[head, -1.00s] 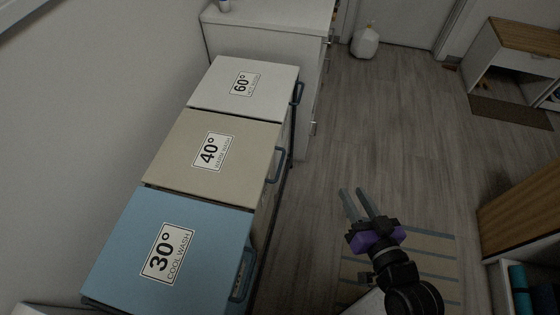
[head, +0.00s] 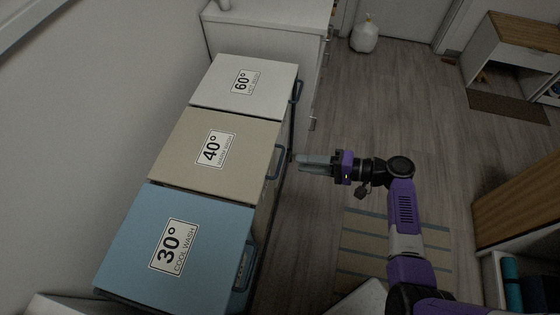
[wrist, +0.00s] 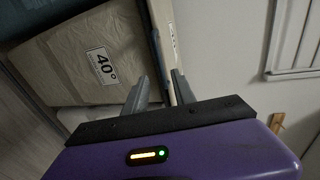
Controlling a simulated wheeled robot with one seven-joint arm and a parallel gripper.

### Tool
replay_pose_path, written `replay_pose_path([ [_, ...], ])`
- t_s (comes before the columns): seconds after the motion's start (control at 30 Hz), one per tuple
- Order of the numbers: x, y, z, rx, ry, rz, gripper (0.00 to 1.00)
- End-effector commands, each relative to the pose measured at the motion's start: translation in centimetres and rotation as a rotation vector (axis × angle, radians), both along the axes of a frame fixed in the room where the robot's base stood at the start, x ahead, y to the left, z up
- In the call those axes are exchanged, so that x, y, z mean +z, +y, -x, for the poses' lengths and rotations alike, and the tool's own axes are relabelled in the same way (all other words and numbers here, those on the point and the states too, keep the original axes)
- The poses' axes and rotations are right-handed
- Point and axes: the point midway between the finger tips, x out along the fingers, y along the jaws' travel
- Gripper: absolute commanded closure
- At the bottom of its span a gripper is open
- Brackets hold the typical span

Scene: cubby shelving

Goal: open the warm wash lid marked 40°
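The beige lid marked 40° warm wash (head: 180,150) lies flat and shut, the middle one of three lids in a row. Its dark handle (head: 276,163) sticks out at the right front edge. My gripper (head: 298,163) is just right of this handle, pointing left at it, with its tips close to the bar. Whether they touch it I cannot tell. In the wrist view the two grey fingers (wrist: 160,90) are apart with nothing clearly held between them. A beige panel with a 40° label (wrist: 102,62) shows to their left there.
The blue 30° lid (head: 140,235) is nearer and the white 60° lid (head: 225,82) is farther, both shut. A white cabinet (head: 265,40) stands behind. Open floor (head: 400,110) lies to the right, with a striped rug (head: 360,245) and a wooden-topped shelf (head: 520,205).

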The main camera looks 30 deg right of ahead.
Motion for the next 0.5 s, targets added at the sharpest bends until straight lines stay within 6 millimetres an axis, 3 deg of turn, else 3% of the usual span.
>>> replay_pose_path([
  [0.17,0.1,1.2,-0.1,0.032,-0.006,-0.002,0.68],
  [0.5,-1.0,4.6,-3.6,0.032,-0.004,-0.002,0.68],
])
